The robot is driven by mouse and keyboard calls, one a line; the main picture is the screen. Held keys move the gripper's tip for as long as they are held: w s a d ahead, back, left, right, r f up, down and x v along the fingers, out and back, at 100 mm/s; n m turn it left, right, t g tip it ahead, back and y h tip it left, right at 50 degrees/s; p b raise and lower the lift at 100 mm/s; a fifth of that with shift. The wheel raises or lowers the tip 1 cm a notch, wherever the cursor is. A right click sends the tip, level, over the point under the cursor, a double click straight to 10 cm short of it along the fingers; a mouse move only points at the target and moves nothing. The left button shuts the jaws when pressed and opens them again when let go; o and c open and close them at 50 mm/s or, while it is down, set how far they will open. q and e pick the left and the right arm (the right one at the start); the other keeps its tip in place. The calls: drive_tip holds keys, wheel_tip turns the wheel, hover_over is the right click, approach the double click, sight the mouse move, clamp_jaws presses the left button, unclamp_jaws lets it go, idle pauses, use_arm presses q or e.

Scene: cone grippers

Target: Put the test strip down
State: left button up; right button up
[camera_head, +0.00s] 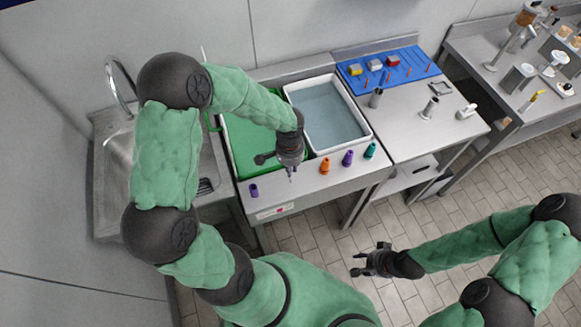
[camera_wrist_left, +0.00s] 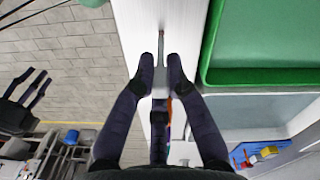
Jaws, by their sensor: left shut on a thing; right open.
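My left gripper (camera_head: 284,166) is over the front ledge of the counter, beside the green tray. It is shut on a thin, pale grey strip, the test strip (camera_wrist_left: 160,52), which sticks out beyond the fingertips (camera_wrist_left: 160,68) in the left wrist view. In the head view only a small tip of it shows below the gripper. Whether the strip touches the ledge I cannot tell. My right gripper (camera_head: 365,261) is open and empty, away from the counter over the tiled floor.
The green tray (camera_head: 243,165) and a white basin (camera_head: 369,134) of water stand behind the ledge. Purple (camera_head: 254,190), orange (camera_head: 325,166), second purple (camera_head: 347,158) and teal (camera_head: 370,151) cones stand along the ledge. A blue mat (camera_head: 412,61) with small items lies at the back right.

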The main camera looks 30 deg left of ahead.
use_arm(q)
drive_tip(key=shift+f, duration=0.15)
drive_tip(key=o, duration=0.7)
